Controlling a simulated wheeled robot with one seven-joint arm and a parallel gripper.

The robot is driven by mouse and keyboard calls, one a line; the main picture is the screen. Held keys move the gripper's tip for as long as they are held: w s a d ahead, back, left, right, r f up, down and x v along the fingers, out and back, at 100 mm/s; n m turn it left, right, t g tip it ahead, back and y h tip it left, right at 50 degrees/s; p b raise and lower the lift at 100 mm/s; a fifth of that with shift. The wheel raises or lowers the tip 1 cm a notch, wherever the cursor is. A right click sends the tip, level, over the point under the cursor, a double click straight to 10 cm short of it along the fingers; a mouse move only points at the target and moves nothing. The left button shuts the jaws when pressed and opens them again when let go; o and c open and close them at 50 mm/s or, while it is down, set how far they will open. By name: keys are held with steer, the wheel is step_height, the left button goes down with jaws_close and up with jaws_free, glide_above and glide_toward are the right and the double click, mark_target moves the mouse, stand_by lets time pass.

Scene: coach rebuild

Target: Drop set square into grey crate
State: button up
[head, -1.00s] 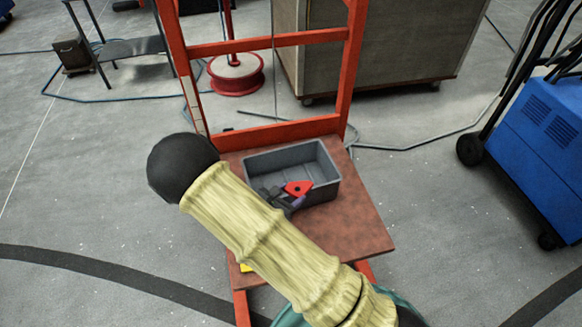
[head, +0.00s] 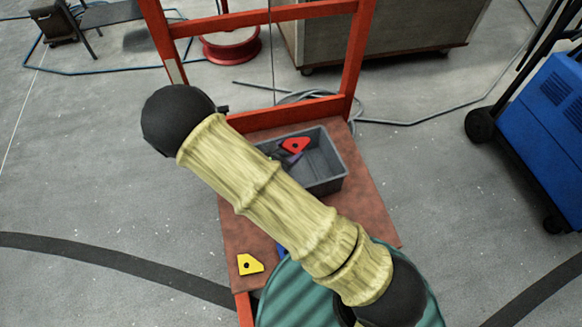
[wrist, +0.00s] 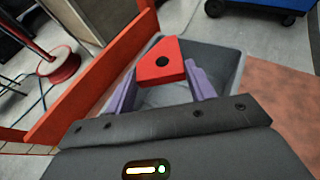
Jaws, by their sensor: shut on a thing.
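The red set square (head: 297,144), a flat angular piece with a dark hole, is held over the grey crate (head: 332,186) near its back wall in the head view. My gripper (head: 289,156) has purple fingers shut on it. In the wrist view the red set square (wrist: 163,66) sits between the fingertips of my gripper (wrist: 160,80), with the grey crate (wrist: 228,58) behind and below it. How high it is above the crate floor is hard to tell. My arm hides the crate's left front part in the head view.
The crate stands on a reddish-brown platform (head: 368,212) with an orange-red frame (head: 352,60) behind. A yellow piece with a hole (head: 249,264) lies at the platform's front left. A blue machine (head: 558,110) stands on the floor at right.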

steer(key=shift+s+d, duration=0.1)
steer(key=shift+s, duration=0.1)
steer(key=shift+f+b, duration=0.45)
steer(key=shift+f, duration=0.1)
step_height(320, 180, down, 5)
steer(key=b, duration=0.3)
steer(key=shift+b, duration=0.35)
steer(key=shift+r, duration=0.1)
steer(key=o, duration=1.1)
steer(key=p+v, duration=0.1)
steer(key=v, duration=1.6)
steer(key=shift+a, duration=0.2)
